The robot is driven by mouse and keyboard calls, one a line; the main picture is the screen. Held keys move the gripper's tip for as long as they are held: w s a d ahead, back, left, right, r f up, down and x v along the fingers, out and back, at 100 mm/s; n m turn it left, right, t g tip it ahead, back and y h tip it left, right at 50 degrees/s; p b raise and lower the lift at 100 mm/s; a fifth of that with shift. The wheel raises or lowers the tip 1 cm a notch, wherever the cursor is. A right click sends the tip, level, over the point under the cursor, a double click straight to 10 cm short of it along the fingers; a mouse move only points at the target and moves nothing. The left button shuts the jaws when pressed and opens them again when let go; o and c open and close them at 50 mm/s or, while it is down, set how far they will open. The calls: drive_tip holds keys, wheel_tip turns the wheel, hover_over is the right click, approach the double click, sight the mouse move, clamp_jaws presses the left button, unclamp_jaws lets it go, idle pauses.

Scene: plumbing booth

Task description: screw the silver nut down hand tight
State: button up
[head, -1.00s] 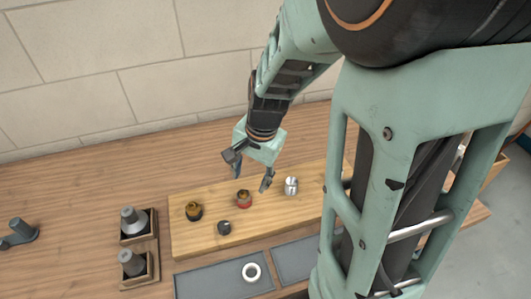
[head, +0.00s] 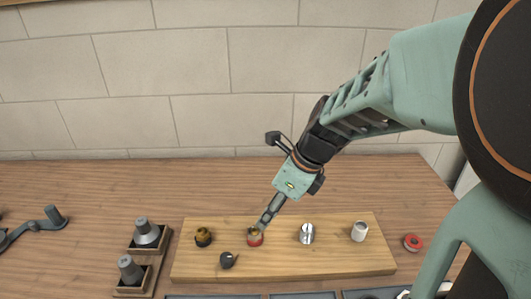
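The silver piece (head: 307,234), which looks like the silver nut, stands upright on the wooden board (head: 340,262). Whether it sits on a stub or thread is too small to tell. My gripper (head: 265,220) points down and left, its tips at the red fitting with a brass-coloured top (head: 255,239), left of the silver piece. The fingers overlap the top of the red fitting and are seen nearly edge-on, so their gap and any contact are hidden. My gripper is clear of the silver piece.
On the board are a brass-and-black fitting (head: 203,237), a dark fitting (head: 228,260) and a pale cylinder (head: 359,231). Grey cones (head: 146,234) stand in wooden holders at left. A red ring (head: 413,242) lies right of the board. The table behind is clear.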

sight(255, 232)
drive_tip(key=b+x, duration=0.1)
drive_tip(key=x, duration=0.9)
drive_tip(key=c, duration=1.2)
drive_tip(key=shift+c, duration=0.2)
drive_tip(key=shift+s+a+m+t+h+p, duration=0.1)
drive_tip(key=shift+m+t+h+p, duration=0.25)
drive_tip(key=shift+m+p, duration=1)
drive_tip(key=shift+s+a+m+t+h+p, duration=0.1)
drive_tip(key=shift+m+t+h+p, duration=0.25)
drive_tip(key=shift+m+p, duration=0.95)
drive_tip(key=shift+s+a+f+m+h+p, duration=0.1)
drive_tip(key=shift+m+h+p, duration=0.3)
drive_tip(key=shift+m+p, duration=0.6)
drive_tip(key=shift+f+m+h+p, duration=0.1)
drive_tip(key=shift+m+h+p, duration=0.3)
drive_tip(key=shift+m+p, duration=0.6)
drive_tip(key=o, duration=2.1)
drive_tip(key=shift+c, duration=0.2)
